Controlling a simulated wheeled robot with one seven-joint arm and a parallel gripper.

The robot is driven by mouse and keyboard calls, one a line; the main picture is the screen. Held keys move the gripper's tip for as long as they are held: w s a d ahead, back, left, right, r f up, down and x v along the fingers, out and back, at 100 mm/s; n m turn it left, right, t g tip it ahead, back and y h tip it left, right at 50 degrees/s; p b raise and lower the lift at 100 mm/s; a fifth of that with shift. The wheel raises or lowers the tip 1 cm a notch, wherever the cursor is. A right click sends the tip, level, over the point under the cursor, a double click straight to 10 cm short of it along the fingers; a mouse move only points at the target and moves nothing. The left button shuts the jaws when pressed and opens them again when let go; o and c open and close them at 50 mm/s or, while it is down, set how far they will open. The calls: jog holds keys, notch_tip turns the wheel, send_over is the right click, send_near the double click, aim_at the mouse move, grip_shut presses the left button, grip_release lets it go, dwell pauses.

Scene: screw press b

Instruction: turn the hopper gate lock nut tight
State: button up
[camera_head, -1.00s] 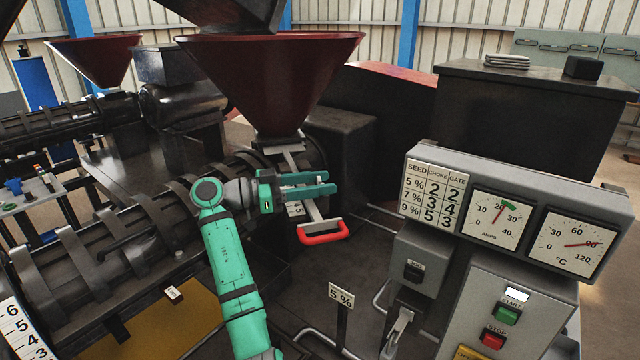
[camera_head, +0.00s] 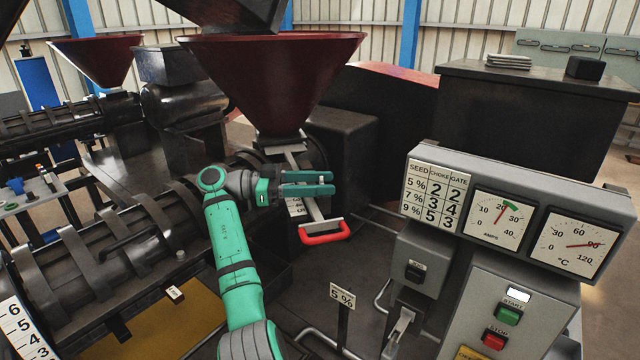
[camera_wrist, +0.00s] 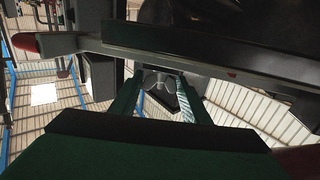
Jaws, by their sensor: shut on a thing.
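The lock nut shows in the wrist view as a small grey piece (camera_wrist: 161,83) between the two fingers, with a dark part just beyond it. My gripper (camera_head: 331,183) is shut on it, with its teal fingers pointing right at the gate below the hopper; the fingers also show in the wrist view (camera_wrist: 160,78). In the head view the fingers hide the nut. The dark red hopper (camera_head: 270,80) stands above. The pale gate slide (camera_head: 312,207) runs down from under it, behind the fingers, to a red handle (camera_head: 325,233).
The ribbed press barrel (camera_head: 110,240) lies left of and behind my arm. A control panel with dials (camera_head: 500,222) stands at the right. The dark floor between handle and panel looks open.

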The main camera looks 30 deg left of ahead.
jog(key=shift+d+f, duration=0.1)
jog(key=shift+f, duration=0.1)
jog(key=o, duration=1)
jog(key=shift+o, duration=0.2)
jog(key=shift+r, duration=0.1)
jog(key=shift+s+a, duration=0.2)
jog(key=shift+a, duration=0.2)
jog(key=v, duration=1)
